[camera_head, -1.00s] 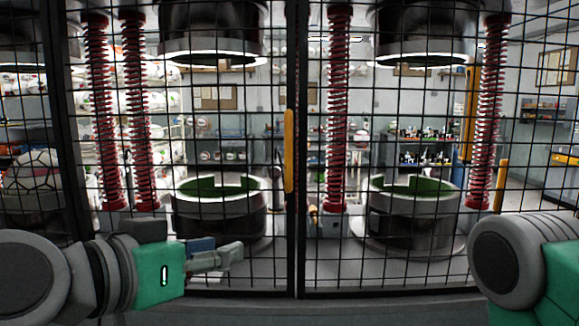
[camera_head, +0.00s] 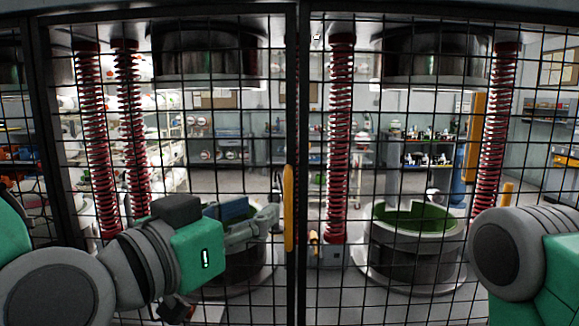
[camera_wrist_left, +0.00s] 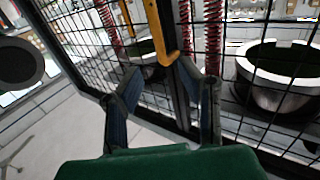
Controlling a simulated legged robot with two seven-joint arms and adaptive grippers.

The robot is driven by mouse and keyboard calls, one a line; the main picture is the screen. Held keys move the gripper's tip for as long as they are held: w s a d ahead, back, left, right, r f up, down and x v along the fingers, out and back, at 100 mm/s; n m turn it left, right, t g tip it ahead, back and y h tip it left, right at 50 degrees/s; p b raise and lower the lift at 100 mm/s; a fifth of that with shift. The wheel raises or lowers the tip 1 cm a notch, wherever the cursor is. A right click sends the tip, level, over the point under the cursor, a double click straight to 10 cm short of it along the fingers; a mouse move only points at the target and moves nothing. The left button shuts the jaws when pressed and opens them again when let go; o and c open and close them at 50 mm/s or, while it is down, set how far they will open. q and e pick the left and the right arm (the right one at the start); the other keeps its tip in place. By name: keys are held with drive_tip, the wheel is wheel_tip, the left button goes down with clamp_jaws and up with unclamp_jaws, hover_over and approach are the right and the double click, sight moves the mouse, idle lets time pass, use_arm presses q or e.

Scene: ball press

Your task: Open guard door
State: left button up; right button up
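The guard door (camera_head: 294,95) is a black wire-mesh panel that meets a second mesh panel at dark posts in the middle. It looks closed. Its yellow upright handle (camera_head: 288,207) is at these posts and also shows in the left wrist view (camera_wrist_left: 159,30). My left gripper (camera_head: 274,215) is just left of the handle in the head view. In the left wrist view my left gripper (camera_wrist_left: 160,72) is open, with the handle's lower end in line with the gap between its fingers. Contact cannot be told. My right gripper is out of view; only part of that arm shows.
Behind the mesh stand red coil springs (camera_head: 340,140), a press ring with a green inside (camera_head: 413,250) and upper press cylinders (camera_head: 430,58). Shelves with parts are farther back. The mesh is a barrier across the front. Grey floor (camera_wrist_left: 55,130) shows in the wrist view.

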sight(285, 195)
use_arm(q)
drive_tip(key=x, duration=0.7)
drive_tip(key=shift+w+a+p, duration=0.1)
drive_tip(key=shift+w+p, duration=0.1)
drive_tip(key=shift+p, duration=0.15)
drive_tip(key=shift+w+d, duration=0.4)
drive_tip(key=shift+d, duration=0.15)
drive_tip(key=shift+a, duration=0.1)
clamp_jaws()
